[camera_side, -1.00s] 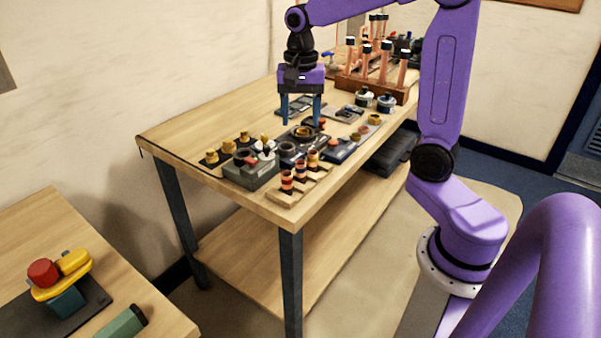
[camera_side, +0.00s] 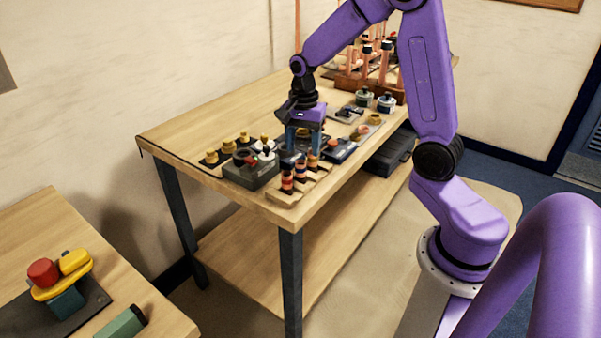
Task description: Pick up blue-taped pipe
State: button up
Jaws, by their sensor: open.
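My gripper (camera_side: 304,146) points down over the front half of the wooden workbench, with its two blue fingers apart. It is low among the small parts, just behind a short row of banded copper pipe pieces (camera_side: 300,172). I cannot make out blue tape on any of these pieces, and I cannot tell which pipe is the blue-taped one. Nothing shows held between the fingers. The parts directly behind and under the fingers are partly hidden. Taller copper pipes (camera_side: 384,62) with dark tops stand in a wooden rack at the back, partly covered by my arm.
A dark grey block (camera_side: 250,175) with red and white fittings stands left of the gripper. Yellow brass fittings (camera_side: 228,145) sit beyond it. Two small jars (camera_side: 386,103) stand near the rack. The workbench's left side (camera_side: 190,125) is mostly clear.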

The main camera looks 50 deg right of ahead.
aim_at(301, 162)
jog(key=shift+w+a+f, duration=0.15)
jog(key=shift+f, duration=1.5)
jog(key=shift+w+a+f, duration=0.1)
jog(key=shift+f, duration=1.5)
grip_shut()
